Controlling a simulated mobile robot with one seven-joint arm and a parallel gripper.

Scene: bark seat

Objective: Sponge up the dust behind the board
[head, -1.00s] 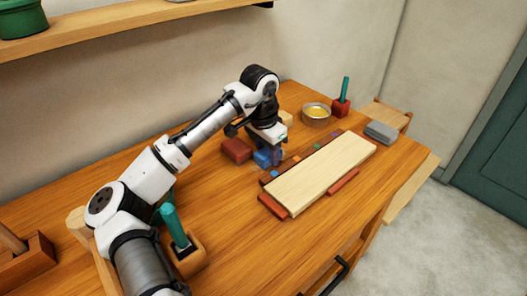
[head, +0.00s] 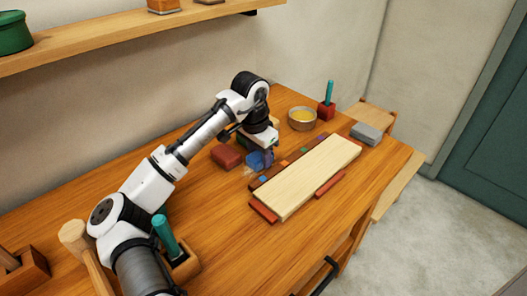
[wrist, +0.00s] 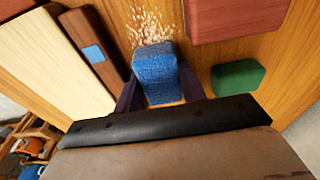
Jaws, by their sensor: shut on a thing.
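My gripper (wrist: 152,88) is shut on a blue sponge (wrist: 155,72), with one dark finger on each side. In the head view the sponge (head: 255,160) is low over or on the table, behind the pale board (head: 310,175); contact with the wood is unclear. A patch of pale dust (wrist: 150,25) lies on the wood just past the sponge's far end in the wrist view. It shows faintly beside the sponge in the head view (head: 248,171). The board (wrist: 45,60) also shows at left in the wrist view, bordered by a dark strip with coloured squares (wrist: 103,65).
A red-brown block (head: 226,156) stands close left of the sponge; a green block (wrist: 237,76) is near my gripper. A bowl with yellow contents (head: 302,118), a red block with teal handle (head: 326,110) and a grey block (head: 366,134) stand farther right. A shelf (head: 130,32) hangs above.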

